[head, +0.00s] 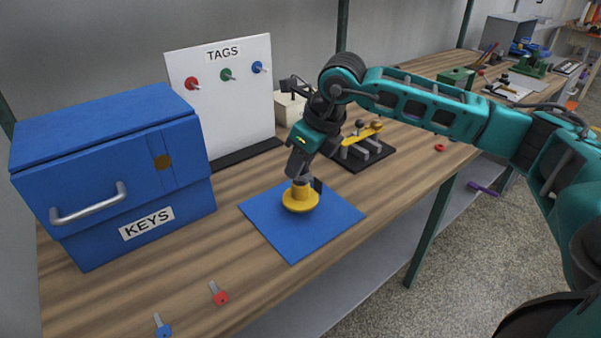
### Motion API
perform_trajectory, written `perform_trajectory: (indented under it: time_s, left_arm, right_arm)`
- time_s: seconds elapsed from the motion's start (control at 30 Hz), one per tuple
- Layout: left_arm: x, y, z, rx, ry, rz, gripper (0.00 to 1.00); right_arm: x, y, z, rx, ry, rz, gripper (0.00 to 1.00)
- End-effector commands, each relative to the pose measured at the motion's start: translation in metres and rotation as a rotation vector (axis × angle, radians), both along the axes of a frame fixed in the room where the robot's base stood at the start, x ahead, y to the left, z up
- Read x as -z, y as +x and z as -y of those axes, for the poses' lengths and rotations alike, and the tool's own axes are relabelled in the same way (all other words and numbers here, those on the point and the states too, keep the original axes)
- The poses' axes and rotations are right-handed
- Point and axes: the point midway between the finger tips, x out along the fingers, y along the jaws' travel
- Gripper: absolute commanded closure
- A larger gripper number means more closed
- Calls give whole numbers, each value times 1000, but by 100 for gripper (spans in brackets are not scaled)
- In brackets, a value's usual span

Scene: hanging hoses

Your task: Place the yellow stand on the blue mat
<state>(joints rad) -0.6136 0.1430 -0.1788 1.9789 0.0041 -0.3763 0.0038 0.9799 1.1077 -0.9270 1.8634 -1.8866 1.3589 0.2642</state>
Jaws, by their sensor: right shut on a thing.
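The yellow stand (300,201) has a round base and a narrower upper part. It appears upright over the middle of the blue mat (276,238), and I cannot tell whether its base touches the mat. My right gripper (302,183) reaches down from above and is shut on the stand's upper part, which the fingers partly hide. The blue mat lies flat on the wooden workbench. My left gripper is not in view.
A blue KEYS box (110,165) stands left of the mat, and a white TAGS board (221,110) stands behind. A red key (219,295) and a blue key (162,328) lie near the front. A black rack (364,153) sits behind right. The bench right of the mat is clear.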

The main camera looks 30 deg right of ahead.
Motion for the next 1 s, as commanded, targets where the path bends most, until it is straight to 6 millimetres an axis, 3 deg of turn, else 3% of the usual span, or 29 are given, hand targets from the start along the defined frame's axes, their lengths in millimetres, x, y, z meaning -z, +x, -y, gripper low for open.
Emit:
perform_trajectory:
  time_s: [0.1,0.2,0.57,0.6,0.83,1.0]
  left_arm:
    - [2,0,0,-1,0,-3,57]
    - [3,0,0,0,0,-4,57]
    - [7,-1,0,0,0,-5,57]
    - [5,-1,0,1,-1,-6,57]
    - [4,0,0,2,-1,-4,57]
    - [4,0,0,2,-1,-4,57]
  right_arm:
    - [20,0,0,1,0,-2,100]
    - [26,0,0,0,0,0,100]
    - [31,0,0,0,0,0,100]
    - [30,0,0,0,0,-1,67]
    - [29,0,0,0,0,-1,45]
    - [29,0,0,0,0,-1,45]
